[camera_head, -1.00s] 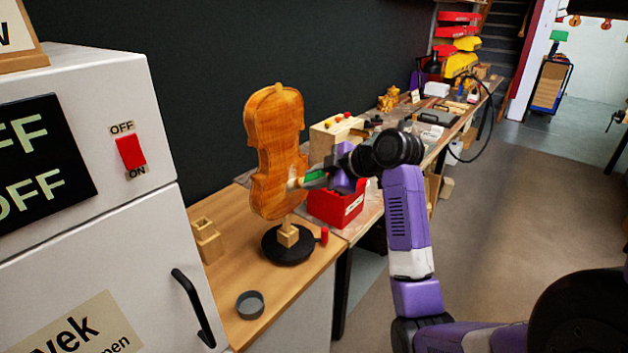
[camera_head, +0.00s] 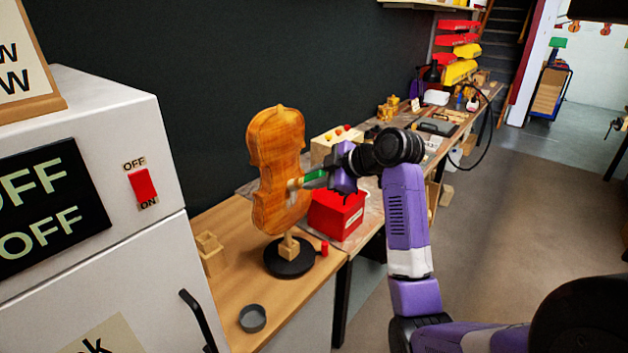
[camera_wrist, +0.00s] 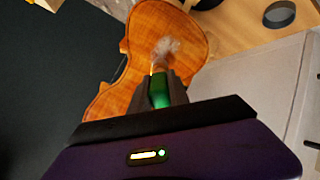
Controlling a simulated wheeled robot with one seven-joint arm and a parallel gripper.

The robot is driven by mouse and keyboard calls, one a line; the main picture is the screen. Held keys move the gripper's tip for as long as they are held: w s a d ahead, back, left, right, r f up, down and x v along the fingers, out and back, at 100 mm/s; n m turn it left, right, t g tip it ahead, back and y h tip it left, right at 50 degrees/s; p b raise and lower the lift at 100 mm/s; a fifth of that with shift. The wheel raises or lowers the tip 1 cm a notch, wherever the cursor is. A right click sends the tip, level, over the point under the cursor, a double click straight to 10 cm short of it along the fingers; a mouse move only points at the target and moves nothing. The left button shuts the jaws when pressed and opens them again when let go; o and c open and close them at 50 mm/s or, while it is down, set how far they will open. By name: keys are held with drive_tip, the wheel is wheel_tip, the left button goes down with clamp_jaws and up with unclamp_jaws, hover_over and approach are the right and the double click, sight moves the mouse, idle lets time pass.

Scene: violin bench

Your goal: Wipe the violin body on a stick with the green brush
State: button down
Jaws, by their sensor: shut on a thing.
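The violin body (camera_head: 275,150) is orange-brown wood and stands upright on a short stick over a round black base (camera_head: 289,262) on the wooden bench. My gripper (camera_head: 336,178) is at its right, shut on the green brush (camera_head: 314,175). The brush's pale head meets the lower right part of the violin body in the head view. In the wrist view, the green handle (camera_wrist: 159,92) is between the fingers, and the pale bristles (camera_wrist: 165,50) lie over the violin body's wooden face (camera_wrist: 140,40), seemingly touching it.
A red box (camera_head: 335,214) is just below my gripper on the bench. A small dark round cup (camera_head: 252,318) and a wooden block holder (camera_head: 209,250) stand on the bench (camera_head: 235,225). A white cabinet (camera_head: 110,120) with a red switch is at left.

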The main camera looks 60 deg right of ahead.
drive_tip(key=shift+r, duration=0.5)
wheel_tip(320, 180, down, 9)
drive_tip(key=b, duration=0.5)
drive_tip(key=shift+w, duration=0.2)
idle(0.4)
drive_tip(key=shift+f, duration=0.1)
drive_tip(key=s+a, duration=0.1)
drive_tip(key=s, duration=0.5)
drive_tip(key=shift+p, duration=0.45)
drive_tip(key=shift+a, duration=0.1)
drive_tip(key=s, duration=0.3)
drive_tip(key=shift+a+p, duration=0.3)
drive_tip(key=shift+w, duration=0.15)
